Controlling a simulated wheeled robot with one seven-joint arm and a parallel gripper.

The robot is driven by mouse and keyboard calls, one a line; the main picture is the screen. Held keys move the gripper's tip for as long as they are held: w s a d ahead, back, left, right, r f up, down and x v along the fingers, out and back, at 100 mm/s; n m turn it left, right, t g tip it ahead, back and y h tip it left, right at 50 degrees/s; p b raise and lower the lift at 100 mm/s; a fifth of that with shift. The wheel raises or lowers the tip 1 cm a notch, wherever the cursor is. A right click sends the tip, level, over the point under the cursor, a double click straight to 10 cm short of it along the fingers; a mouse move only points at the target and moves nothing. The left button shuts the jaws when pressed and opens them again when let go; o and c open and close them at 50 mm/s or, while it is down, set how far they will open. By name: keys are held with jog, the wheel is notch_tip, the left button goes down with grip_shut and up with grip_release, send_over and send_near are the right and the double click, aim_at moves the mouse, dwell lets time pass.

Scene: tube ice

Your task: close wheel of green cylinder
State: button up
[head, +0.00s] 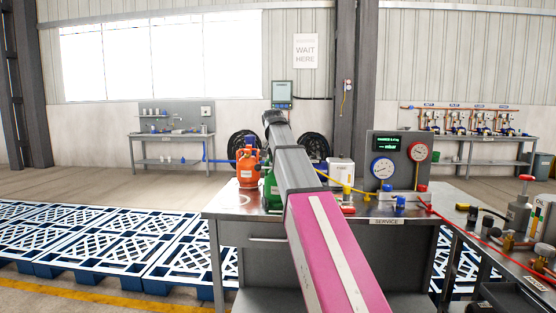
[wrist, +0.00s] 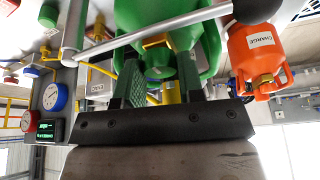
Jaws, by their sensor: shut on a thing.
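The green cylinder (head: 271,188) stands on the service bench, mostly hidden behind my arm in the head view. In the wrist view, which looks upside down, its green body (wrist: 165,15) fills the top middle. My gripper (wrist: 160,75) does not show in the head view. In the wrist view its two fingers with textured pads are at the cylinder's top, shut on a green part between them, which I take to be the wheel. The wheel's outline is largely hidden by the fingers, so its turn position cannot be told.
An orange cylinder (head: 248,168), labelled CHARGE in the wrist view (wrist: 258,50), stands close beside the green one. A blue gauge (head: 382,168), a red gauge (head: 418,152) and a yellow hose (head: 345,187) are to the right. Blue pallets (head: 95,240) cover the floor left.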

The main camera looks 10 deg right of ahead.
dwell(0.4)
jog(key=o, duration=0.9)
jog(key=shift+r, duration=0.1)
jog(key=v, duration=1)
jog(key=shift+a+r, duration=0.1)
jog(key=shift+r, duration=0.2)
